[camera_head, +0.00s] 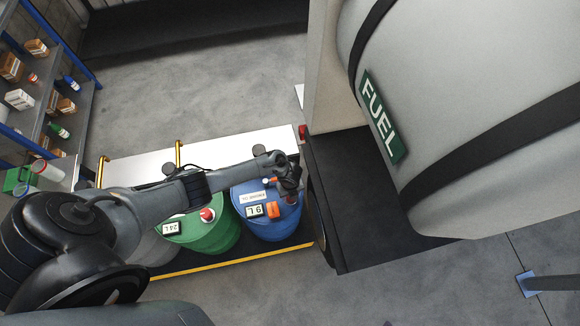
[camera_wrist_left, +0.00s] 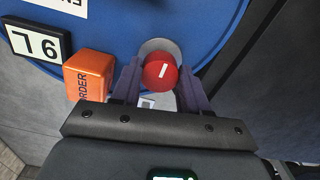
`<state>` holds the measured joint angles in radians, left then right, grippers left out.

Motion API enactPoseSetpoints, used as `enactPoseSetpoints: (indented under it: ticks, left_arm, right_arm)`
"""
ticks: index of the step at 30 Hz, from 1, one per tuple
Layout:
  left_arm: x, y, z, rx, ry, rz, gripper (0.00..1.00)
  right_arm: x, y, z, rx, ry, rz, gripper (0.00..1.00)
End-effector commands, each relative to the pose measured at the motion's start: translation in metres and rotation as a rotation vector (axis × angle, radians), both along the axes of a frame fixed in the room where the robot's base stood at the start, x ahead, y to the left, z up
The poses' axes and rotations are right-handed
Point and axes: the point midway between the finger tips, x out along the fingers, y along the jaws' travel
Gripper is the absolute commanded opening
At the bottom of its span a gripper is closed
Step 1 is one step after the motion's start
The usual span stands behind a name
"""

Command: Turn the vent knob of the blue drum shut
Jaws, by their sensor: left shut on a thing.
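The blue drum (camera_head: 268,226) stands on the rack beside a green drum. Its top also fills the upper part of the left wrist view (camera_wrist_left: 205,20). The vent knob (camera_wrist_left: 160,72) is red with a short white line on its face, and sits on a pale round base. My left gripper (camera_head: 290,192) is over the right side of the drum top. In the left wrist view its two fingers (camera_wrist_left: 160,84) stand on either side of the knob and are shut on it. The white line is tilted slightly from upright in that view. My right gripper is not in view.
An orange box (camera_wrist_left: 90,75) sits on the drum top close to my left finger. The green drum (camera_head: 215,236) with a red cap stands left, under my arm. A large FUEL tank (camera_head: 460,90) and its dark support (camera_head: 365,200) stand close on the right.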

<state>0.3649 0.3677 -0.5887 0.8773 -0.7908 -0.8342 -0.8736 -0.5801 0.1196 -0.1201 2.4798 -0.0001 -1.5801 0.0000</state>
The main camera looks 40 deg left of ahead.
Motion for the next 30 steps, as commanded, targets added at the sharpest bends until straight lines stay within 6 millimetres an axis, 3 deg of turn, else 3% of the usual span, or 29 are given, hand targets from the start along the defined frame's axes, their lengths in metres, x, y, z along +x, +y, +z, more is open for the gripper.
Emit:
enactPoseSetpoints:
  ticks: [5,6,10,22,30]
  left_arm:
    - [0.0,-0.001,0.0,0.0,0.001,-0.003,0.14]
    - [0.0,-0.001,0.0,-0.001,0.0,-0.003,0.5]
    - [0.0,0.0,0.0,-0.001,0.0,-0.002,0.7]
    - [0.0,0.0,0.007,0.0,0.0,0.0,0.7]
    - [0.001,0.0,0.047,0.0,-0.002,-0.001,0.7]
  right_arm:
    - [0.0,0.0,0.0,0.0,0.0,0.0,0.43]
    - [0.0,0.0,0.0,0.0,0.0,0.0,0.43]
    - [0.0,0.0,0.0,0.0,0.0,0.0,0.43]
    - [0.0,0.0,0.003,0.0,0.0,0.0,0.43]
    - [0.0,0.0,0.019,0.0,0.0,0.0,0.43]
